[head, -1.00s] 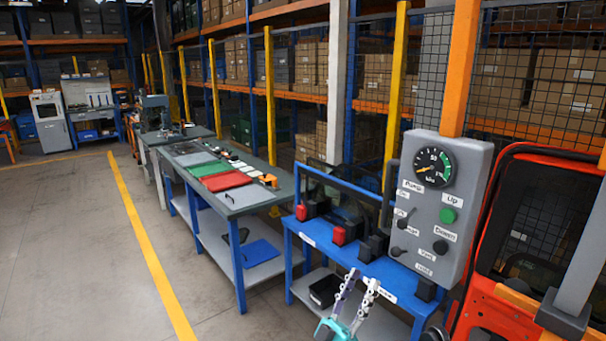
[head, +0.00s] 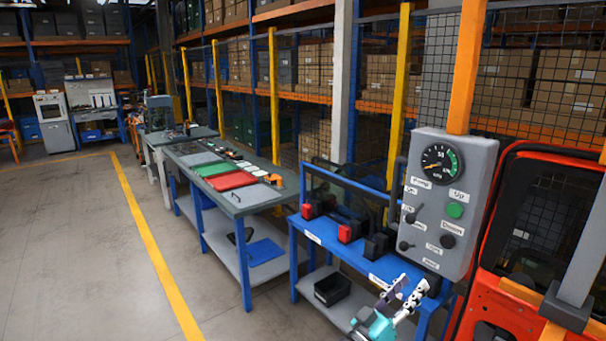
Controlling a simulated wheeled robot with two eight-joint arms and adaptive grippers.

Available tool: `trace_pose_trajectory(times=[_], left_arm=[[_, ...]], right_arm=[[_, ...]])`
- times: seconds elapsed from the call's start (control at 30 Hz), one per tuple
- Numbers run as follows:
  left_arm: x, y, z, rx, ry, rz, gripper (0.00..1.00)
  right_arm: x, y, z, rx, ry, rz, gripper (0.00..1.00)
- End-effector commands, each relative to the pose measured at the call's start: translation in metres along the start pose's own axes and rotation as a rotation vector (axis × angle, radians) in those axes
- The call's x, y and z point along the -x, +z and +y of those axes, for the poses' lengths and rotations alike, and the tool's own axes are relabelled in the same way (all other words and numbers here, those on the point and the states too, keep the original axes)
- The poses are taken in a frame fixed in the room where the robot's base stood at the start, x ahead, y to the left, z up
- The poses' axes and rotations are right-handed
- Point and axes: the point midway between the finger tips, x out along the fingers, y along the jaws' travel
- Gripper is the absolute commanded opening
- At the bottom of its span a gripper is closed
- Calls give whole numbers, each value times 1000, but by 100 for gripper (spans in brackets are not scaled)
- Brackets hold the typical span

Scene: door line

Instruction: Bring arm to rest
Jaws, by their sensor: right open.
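My right gripper (head: 406,292) shows at the bottom of the head view, right of centre. Its two fingers are apart and nothing shows between them. It is in front of the right end of the blue bench (head: 350,258), below the grey control panel (head: 449,205). The picture does not clearly show whether it touches the bench. My left gripper is not in view.
An orange-red door frame (head: 490,300) stands at the right. A long workbench (head: 243,203) runs behind the blue bench. Open floor (head: 80,250) lies at the left, with a yellow line.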

Motion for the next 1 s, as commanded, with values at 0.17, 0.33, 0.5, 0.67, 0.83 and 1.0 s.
trace_pose_trajectory(times=[0.17, 0.33, 0.5, 0.67, 0.83, 1.0], left_arm=[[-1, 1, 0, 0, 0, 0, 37], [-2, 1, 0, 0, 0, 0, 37], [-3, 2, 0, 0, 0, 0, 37], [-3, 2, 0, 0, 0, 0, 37], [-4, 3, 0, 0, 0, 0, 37], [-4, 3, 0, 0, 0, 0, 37]], right_arm=[[-10, 49, 30, 106, -116, -288, 41], [19, 105, 56, 181, -335, -598, 41], [82, 140, 75, 179, -610, -828, 41], [152, 149, 84, 105, -879, -951, 41], [204, 140, 86, 4, -1078, -985, 41], [225, 132, 86, -50, -1160, -984, 41]])
